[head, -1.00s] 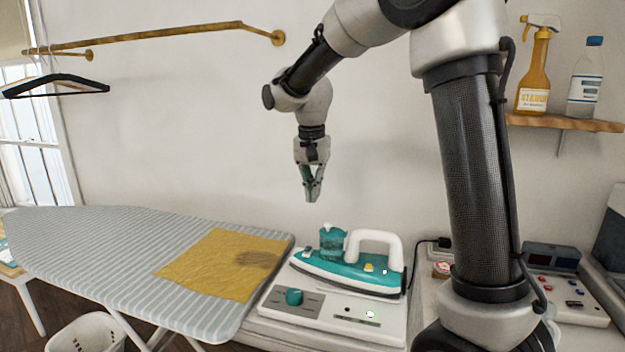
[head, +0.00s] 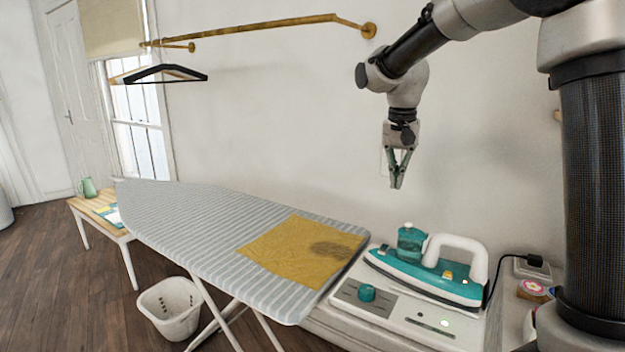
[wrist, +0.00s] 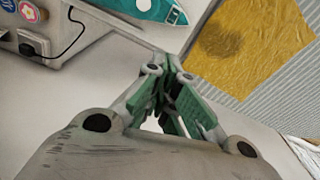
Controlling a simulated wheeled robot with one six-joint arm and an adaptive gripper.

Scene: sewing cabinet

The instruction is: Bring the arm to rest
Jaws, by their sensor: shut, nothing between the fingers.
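My gripper (head: 397,183) hangs in the air, fingers down, in front of the white wall and above the iron station. It is shut and empty. The wrist view shows its green-padded fingers (wrist: 170,88) meeting at the tips. The gripper touches nothing.
A teal and white iron (head: 428,272) sits on its white base (head: 393,306). Left of it is a striped ironing board (head: 190,222) with a stained yellow cloth (head: 285,252). A brass rail (head: 270,27) with hangers (head: 165,74) runs along the wall. A white basket (head: 170,310) stands on the floor.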

